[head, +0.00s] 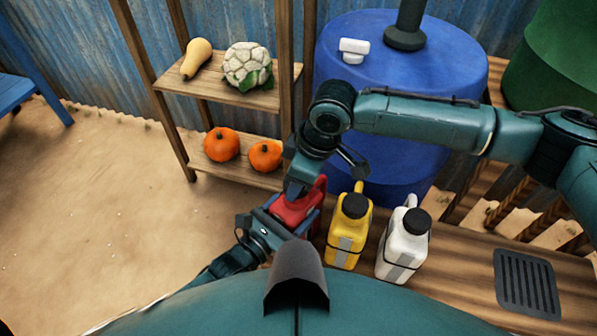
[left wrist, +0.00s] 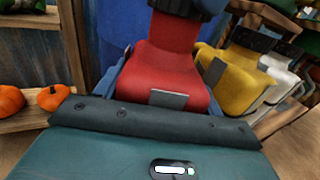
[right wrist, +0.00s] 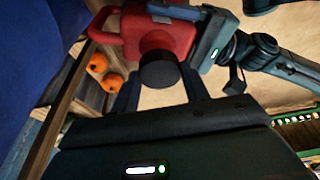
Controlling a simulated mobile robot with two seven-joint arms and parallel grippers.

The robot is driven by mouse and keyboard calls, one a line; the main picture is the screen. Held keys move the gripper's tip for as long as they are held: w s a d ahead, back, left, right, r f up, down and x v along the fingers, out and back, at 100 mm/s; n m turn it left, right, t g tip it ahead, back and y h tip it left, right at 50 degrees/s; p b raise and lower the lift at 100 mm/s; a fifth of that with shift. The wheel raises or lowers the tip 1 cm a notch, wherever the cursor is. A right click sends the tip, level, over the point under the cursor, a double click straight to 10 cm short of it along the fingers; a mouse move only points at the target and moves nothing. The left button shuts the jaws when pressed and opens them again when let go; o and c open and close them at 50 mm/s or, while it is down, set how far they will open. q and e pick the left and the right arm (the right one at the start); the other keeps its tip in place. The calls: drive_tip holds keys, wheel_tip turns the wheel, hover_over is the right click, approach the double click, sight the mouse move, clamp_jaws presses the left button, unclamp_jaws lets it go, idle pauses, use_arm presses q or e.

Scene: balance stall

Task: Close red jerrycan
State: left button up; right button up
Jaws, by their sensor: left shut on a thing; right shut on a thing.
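The red jerrycan (head: 297,209) stands at the left end of the wooden bench, partly hidden by my arms. My left gripper (head: 291,215) is shut on its body, one finger on each side; the body also shows between these fingers in the left wrist view (left wrist: 165,70). My right gripper (head: 299,188) is above the can. In the right wrist view, a black cap (right wrist: 160,70) sits between the right fingers, against the top of the red can (right wrist: 158,33). The right gripper is shut on this cap. I cannot tell how tightly the cap sits.
A yellow jerrycan (head: 349,232) and a white jerrycan (head: 403,243), both with black caps, stand close to the right. A blue barrel (head: 400,75) is behind, with a white object (head: 353,49) on top. A shelf (head: 200,88) with vegetables stands behind left. A dark grate (head: 527,283) lies at right.

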drive_tip(key=shift+f, duration=0.6)
idle(0.5)
